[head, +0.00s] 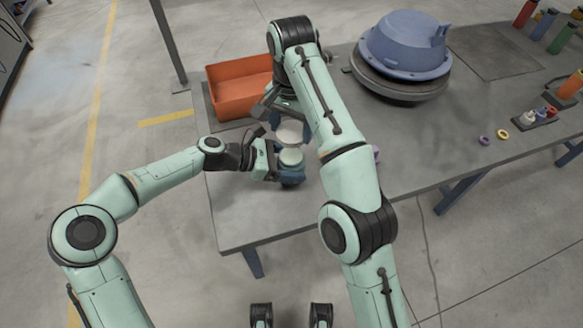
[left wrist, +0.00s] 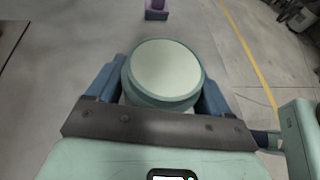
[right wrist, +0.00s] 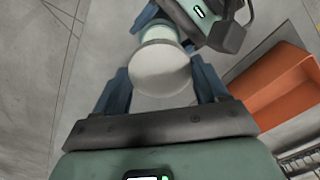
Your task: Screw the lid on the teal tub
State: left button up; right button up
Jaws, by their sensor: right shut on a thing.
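The teal tub (head: 290,157) is held above the grey table, between the blue fingers of my left gripper (head: 288,174). In the left wrist view the tub (left wrist: 166,72) shows a pale round top and a teal rim, with a finger against each side. The whitish round lid (head: 290,132) is in my right gripper (head: 284,122), above the tub. In the right wrist view the lid (right wrist: 160,68) sits between the fingers and partly covers the tub (right wrist: 158,33) behind it. Lid and tub look nearly lined up; the exact gap between them is hard to judge.
An orange bin (head: 238,86) stands just behind the grippers on the table (head: 262,216). A blue hood (head: 408,45) rests on a round grey base to the right. A small purple thing (head: 376,153) lies behind my right arm. Small rings and bottles are farther right.

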send_over(291, 155)
jog(key=shift+f, duration=2.5)
